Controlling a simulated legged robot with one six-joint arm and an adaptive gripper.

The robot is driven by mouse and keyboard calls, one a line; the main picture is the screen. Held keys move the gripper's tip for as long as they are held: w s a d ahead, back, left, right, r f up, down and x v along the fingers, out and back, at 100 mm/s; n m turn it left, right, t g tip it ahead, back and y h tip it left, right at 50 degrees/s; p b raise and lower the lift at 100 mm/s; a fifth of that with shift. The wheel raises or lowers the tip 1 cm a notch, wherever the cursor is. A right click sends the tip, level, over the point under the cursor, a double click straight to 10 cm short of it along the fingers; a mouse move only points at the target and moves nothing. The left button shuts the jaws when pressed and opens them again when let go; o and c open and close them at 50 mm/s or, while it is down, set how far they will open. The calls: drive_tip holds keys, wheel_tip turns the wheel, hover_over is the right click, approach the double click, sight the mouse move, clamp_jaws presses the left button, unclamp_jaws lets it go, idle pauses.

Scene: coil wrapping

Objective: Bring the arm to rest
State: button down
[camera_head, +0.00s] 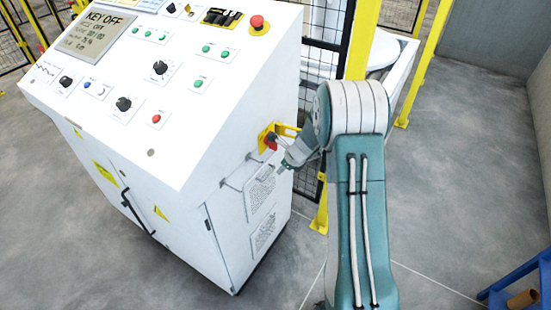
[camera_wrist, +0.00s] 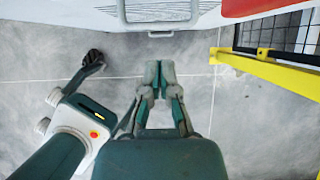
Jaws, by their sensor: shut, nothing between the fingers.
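My arm rises in front of the camera in the head view, to the right of the white control cabinet (camera_head: 150,190). My gripper (camera_head: 284,168) is close to the cabinet's right side wall, partly hidden by my own wrist. Beside it on that wall is a red rotary switch on a yellow plate (camera_head: 266,134). In the wrist view my gripper (camera_wrist: 158,70) is shut and empty, its fingertips together over the grey floor, below a handle on the cabinet's side (camera_wrist: 158,22). I cannot tell whether the gripper touches the cabinet.
The cabinet top carries a display (camera_head: 95,33) reading "KEY OFF" and several buttons and knobs. Yellow fence posts (camera_head: 362,40) and black mesh stand behind my arm. A blue frame (camera_head: 520,278) is at lower right. Grey floor (camera_head: 460,170) on the right is clear.

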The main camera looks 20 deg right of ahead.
drive_tip(key=r, duration=0.1)
drive_tip(key=w+a+r, duration=0.1)
drive_tip(key=r, duration=0.1)
drive_tip(key=w+a+r, duration=0.1)
drive_tip(key=shift+w+r, duration=0.15)
drive_tip(key=shift+r, duration=0.25)
drive_tip(key=s+a+r+n, duration=0.3)
drive_tip(key=s+r+n, duration=0.4)
drive_tip(key=r, duration=0.2)
drive_tip(key=s+a+r+n, duration=0.4)
drive_tip(key=s+r+n, duration=0.2)
drive_tip(key=r, duration=0.3)
drive_tip(key=s+r+n+h, duration=0.1)
drive_tip(key=s+r+n, duration=0.2)
drive_tip(key=s+n, duration=0.4)
drive_tip(key=s+r+n+t+h, duration=0.1)
drive_tip(key=s+r+n+h, duration=0.1)
drive_tip(key=s+n, duration=0.6)
drive_tip(key=s+r, duration=0.1)
drive_tip(key=s, duration=0.6)
drive_tip(key=shift+s+a, duration=0.25)
drive_tip(key=shift+a, duration=0.05)
